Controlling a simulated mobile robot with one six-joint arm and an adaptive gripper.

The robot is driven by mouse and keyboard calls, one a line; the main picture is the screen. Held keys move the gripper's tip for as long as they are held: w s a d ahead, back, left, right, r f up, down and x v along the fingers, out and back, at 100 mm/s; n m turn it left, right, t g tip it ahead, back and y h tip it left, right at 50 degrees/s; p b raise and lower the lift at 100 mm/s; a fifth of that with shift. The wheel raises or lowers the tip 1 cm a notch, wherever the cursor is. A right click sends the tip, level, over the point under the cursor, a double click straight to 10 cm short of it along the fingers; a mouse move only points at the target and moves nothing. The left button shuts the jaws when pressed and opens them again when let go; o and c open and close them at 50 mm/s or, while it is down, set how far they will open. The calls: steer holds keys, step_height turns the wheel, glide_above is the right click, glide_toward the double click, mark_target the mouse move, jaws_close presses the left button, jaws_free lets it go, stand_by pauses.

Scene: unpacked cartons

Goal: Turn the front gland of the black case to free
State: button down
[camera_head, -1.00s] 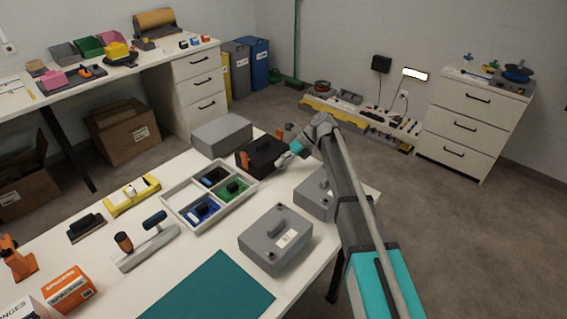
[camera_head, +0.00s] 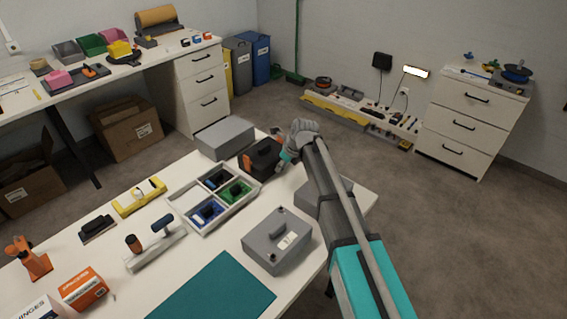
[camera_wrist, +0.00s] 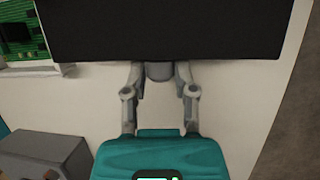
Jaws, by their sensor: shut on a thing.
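The black case (camera_head: 262,157) stands near the far right edge of the white table, with an orange latch on its left side. In the wrist view the dark case (camera_wrist: 160,30) fills the top. A grey gland (camera_wrist: 160,71) sticks out of its front face. My gripper (camera_wrist: 160,74) is shut on this gland, one finger on each side. In the head view my gripper (camera_head: 284,160) is at the front right of the case, and my wrist partly hides the case; the gland cannot be made out there.
A grey case (camera_head: 277,240) with a label stands in front, and another grey case (camera_head: 315,194) is partly behind my arm. A grey box (camera_head: 225,137) is beside the black case. A divided tray (camera_head: 182,219) lies to the left. A teal mat (camera_head: 212,290) leaves free room in front.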

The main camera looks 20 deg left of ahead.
steer(key=shift+s+f+n+t+h, duration=0.15)
steer(key=shift+s+t+h, duration=0.15)
steer(key=shift+t, duration=0.3)
steer(key=shift+s+r+n+t+h, duration=0.15)
steer(key=shift+t+h, duration=0.15)
steer(key=shift+t, duration=0.3)
steer(key=t+b, duration=0.1)
steer(key=t+h+b, duration=0.1)
steer(key=shift+s+a+f+n+t, duration=0.2)
steer(key=shift+f+n+t, duration=0.1)
steer(key=shift+n+t, duration=0.1)
steer(key=t+b, duration=0.1)
steer(key=t+h+b, duration=0.1)
steer(key=t+b, duration=0.1)
steer(key=n+t+b, duration=0.1)
steer(key=shift+s+f+t+b, duration=0.15)
steer(key=shift+f+t+b, duration=0.15)
steer(key=shift+b, duration=0.1)
steer(key=shift+r+t+h+b, duration=0.1)
steer(key=shift+t+h+b, duration=0.3)
steer(key=shift+t+b, duration=0.4)
steer(key=shift+r, duration=0.1)
steer(key=c, duration=0.7)
jaws_free()
steer(key=shift+a, duration=0.1)
